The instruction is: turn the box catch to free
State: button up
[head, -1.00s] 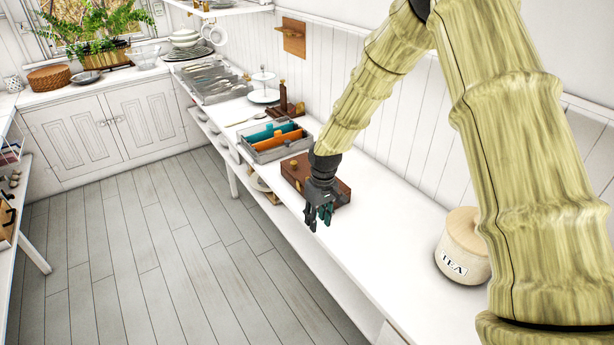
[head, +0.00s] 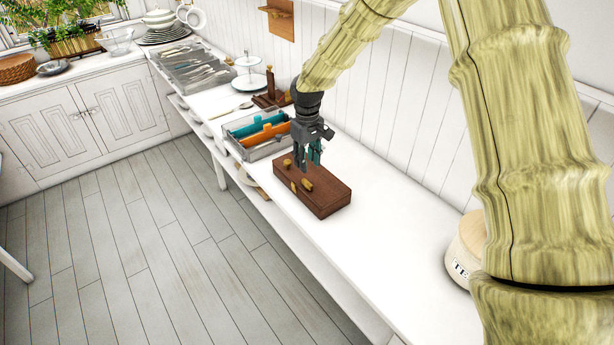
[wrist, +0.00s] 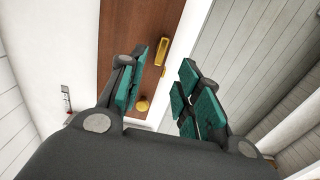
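The brown wooden box (head: 325,193) lies on the white counter, with brass-coloured fittings on its top and front edge. One brass piece (head: 307,185) is an elongated catch near the front edge; it also shows in the wrist view (wrist: 161,52). A round brass knob (head: 287,163) sits near the box's left end and shows in the wrist view (wrist: 142,104). My gripper (head: 308,168) is above the box's left part, fingers pointing down. In the wrist view the green-padded fingers (wrist: 158,92) are apart with nothing between them, and the catch lies beyond them.
A grey tray (head: 257,137) with teal and orange dividers stands left of the box. A wooden stand (head: 271,95) and a cutlery tray (head: 190,66) are farther back. The counter between box and canister is clear.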

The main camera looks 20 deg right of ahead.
aim_at(306, 181)
jog(key=shift+a+f+p, duration=0.1)
jog(key=shift+f+p, duration=1)
jog(key=shift+f, duration=3.1)
jog(key=shift+w, duration=0.1)
grip_shut()
